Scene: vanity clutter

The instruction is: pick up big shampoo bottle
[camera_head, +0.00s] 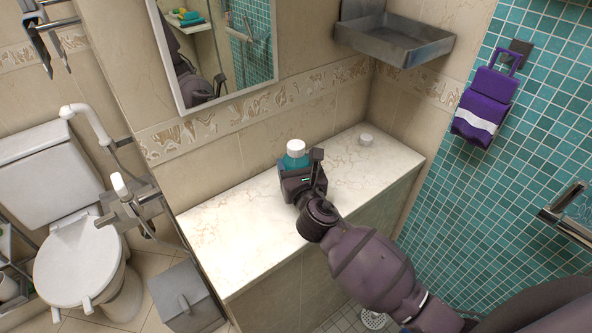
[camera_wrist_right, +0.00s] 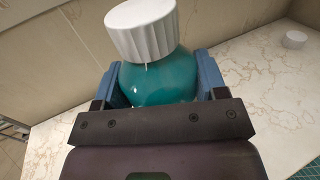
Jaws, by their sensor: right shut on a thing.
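The big shampoo bottle (camera_head: 295,160) is teal with a white ribbed cap and is on the marble counter in the head view. It also shows in the right wrist view (camera_wrist_right: 158,78), upright or slightly tilted, between the blue finger pads. My right gripper (camera_head: 297,172) is shut on its body below the cap. The bottle's lower part is hidden by the gripper, so I cannot tell whether its base touches the counter. My left gripper is not clearly in view.
The marble counter (camera_head: 245,230) is mostly bare. A small white round cap-like thing (camera_head: 366,139) sits at its back right. A mirror (camera_head: 222,55) and a grey wall tray (camera_head: 395,38) are above. A toilet (camera_head: 80,255) and a grey bin (camera_head: 184,295) stand at the left.

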